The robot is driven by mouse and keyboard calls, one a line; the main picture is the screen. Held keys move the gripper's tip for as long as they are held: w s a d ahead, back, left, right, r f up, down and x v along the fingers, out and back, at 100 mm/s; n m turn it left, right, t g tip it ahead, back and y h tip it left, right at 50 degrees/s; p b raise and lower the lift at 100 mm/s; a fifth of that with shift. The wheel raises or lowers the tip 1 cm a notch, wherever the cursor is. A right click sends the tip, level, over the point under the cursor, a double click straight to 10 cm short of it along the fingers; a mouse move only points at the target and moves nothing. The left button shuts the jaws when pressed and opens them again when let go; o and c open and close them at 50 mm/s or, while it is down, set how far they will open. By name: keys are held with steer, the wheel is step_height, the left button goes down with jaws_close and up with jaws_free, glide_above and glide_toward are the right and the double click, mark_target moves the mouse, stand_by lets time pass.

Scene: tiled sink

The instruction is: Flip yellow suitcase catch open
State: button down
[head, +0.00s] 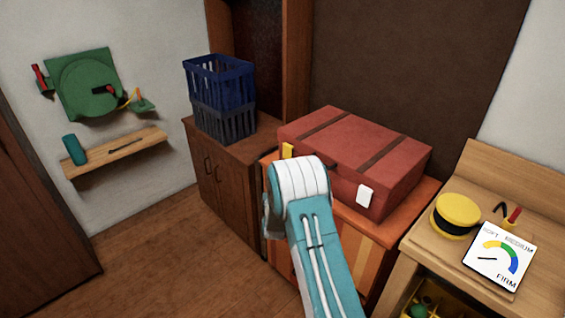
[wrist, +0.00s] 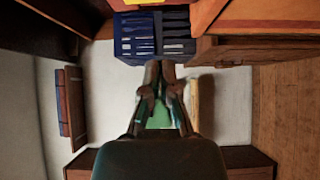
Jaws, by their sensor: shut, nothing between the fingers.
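The red suitcase (head: 345,142) lies closed on an orange cabinet in the head view, with two dark straps over its lid. Its yellow catch (head: 288,150) is on the left of the front face, just beyond my arm. My arm hides part of the front near it. A white catch (head: 366,195) is on the right of the front. My gripper (wrist: 158,68) shows in the wrist view, its fingers shut and empty, pointing toward the blue crate. The yellow catch cannot be made out there. The head view does not show the fingers.
A blue crate (head: 222,98) stands on the brown cabinet (head: 215,180) left of the suitcase. A wooden bench (head: 490,190) at right bears a yellow round tin (head: 456,215) and a dial card (head: 499,256). Green wall items and a shelf (head: 115,158) are at left.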

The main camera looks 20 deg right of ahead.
mark_target(285, 157)
steer(key=shift+w, duration=0.1)
steer(key=shift+s+d+x, duration=0.15)
steer(key=shift+d+x, duration=0.2)
steer(key=shift+x, duration=1.75)
steer(key=shift+s+d+x, duration=0.2)
steer(key=shift+d+x, duration=0.2)
steer(key=shift+x, duration=1.65)
steer(key=shift+s+d+x, duration=0.15)
steer(key=shift+d+x, duration=0.2)
steer(key=shift+x, duration=1.75)
steer(key=shift+f, duration=0.1)
steer(key=shift+w+d+f+n+t, duration=0.15)
steer(key=shift+d+n+t, duration=0.15)
steer(key=shift+d+n, duration=0.1)
steer(key=shift+a, duration=0.1)
